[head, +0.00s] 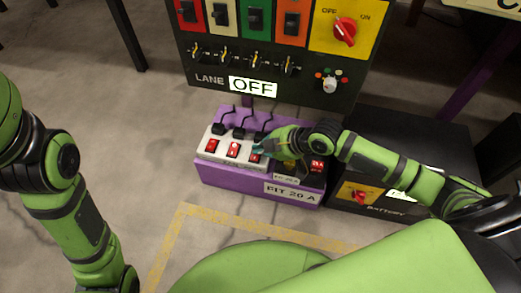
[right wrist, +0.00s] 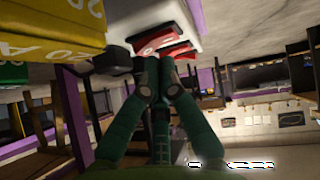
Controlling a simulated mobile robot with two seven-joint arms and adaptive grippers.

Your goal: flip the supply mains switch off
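A white switch strip (head: 206,153) with red rocker switches lies on a purple box (head: 230,178). The left rocker (head: 212,146) and middle rocker (head: 233,149) show clearly. The right rocker (head: 254,156) is partly covered by my right gripper (head: 258,147). In the right wrist view the fingertips (right wrist: 160,65) are together and empty, just short of a red rocker (right wrist: 152,42); I cannot tell whether they touch it. No readable label shows which switch is the supply mains. My left arm stands at the left, its gripper out of the picture.
A black panel stands behind, with a red knob (head: 344,31) marked OFF and ON and a lane sign reading OFF (head: 253,87). A black battery box (head: 410,140) is at the right. Black plugs (head: 239,132) stand behind the rockers. Yellow (right wrist: 45,25) and green blocks show in the wrist view.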

